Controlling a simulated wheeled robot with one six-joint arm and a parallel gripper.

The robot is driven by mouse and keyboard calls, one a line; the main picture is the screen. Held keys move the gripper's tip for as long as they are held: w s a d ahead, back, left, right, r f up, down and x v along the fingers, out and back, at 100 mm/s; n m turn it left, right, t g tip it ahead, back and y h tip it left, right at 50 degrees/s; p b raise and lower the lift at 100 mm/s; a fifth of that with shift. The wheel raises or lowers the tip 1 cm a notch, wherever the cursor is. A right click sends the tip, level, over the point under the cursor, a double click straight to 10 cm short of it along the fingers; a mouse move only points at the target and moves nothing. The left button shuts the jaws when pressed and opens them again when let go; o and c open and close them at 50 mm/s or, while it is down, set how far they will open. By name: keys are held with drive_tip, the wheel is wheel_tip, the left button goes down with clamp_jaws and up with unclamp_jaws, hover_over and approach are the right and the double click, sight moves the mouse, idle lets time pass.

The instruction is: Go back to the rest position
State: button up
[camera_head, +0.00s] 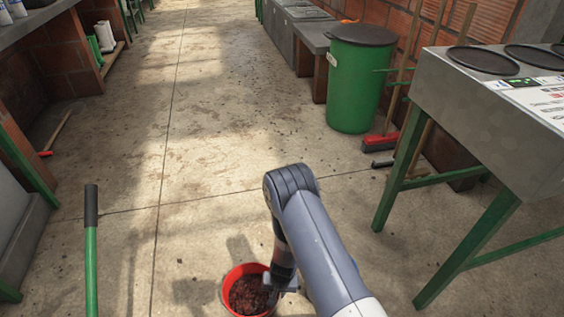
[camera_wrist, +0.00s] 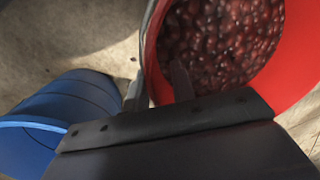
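My gripper (camera_head: 282,284) is low over the floor at the right rim of a red bucket (camera_head: 230,302). The bucket stands upright on the concrete and holds dark red coffee cherries (camera_head: 249,294). In the wrist view the bucket (camera_wrist: 296,70) fills the upper right, with the cherries (camera_wrist: 222,35) inside. My gripper (camera_wrist: 158,88) shows there with its fingers spread apart, one outside the bucket wall and one inside. The rim runs between them. Whether either finger touches the wall is hard to tell.
A blue container (camera_wrist: 70,115) is left of the bucket in the wrist view. A grey machine on green legs (camera_head: 490,110) stands at right. A green bin (camera_head: 353,88) and red broom (camera_head: 380,141) are farther back. A green handle (camera_head: 91,245) rises at left. The middle floor is clear.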

wheel_tip(320, 180, up, 10)
drive_tip(key=p, duration=0.3)
drive_tip(key=shift+w+p, duration=0.1)
drive_tip(key=shift+p, duration=0.2)
drive_tip(key=w+d+r+p, duration=0.1)
drive_tip(key=w+d+r, duration=0.25)
drive_tip(key=r, duration=0.45)
drive_tip(key=w+d+r+p, duration=0.15)
drive_tip(key=w+r, duration=0.25)
drive_tip(key=r, duration=0.4)
drive_tip(key=d+r, duration=0.6)
drive_tip(key=r, duration=0.4)
drive_tip(key=d+r+p, duration=0.1)
drive_tip(key=d+r, duration=0.5)
drive_tip(key=r, duration=0.4)
drive_tip(key=shift+w, duration=0.25)
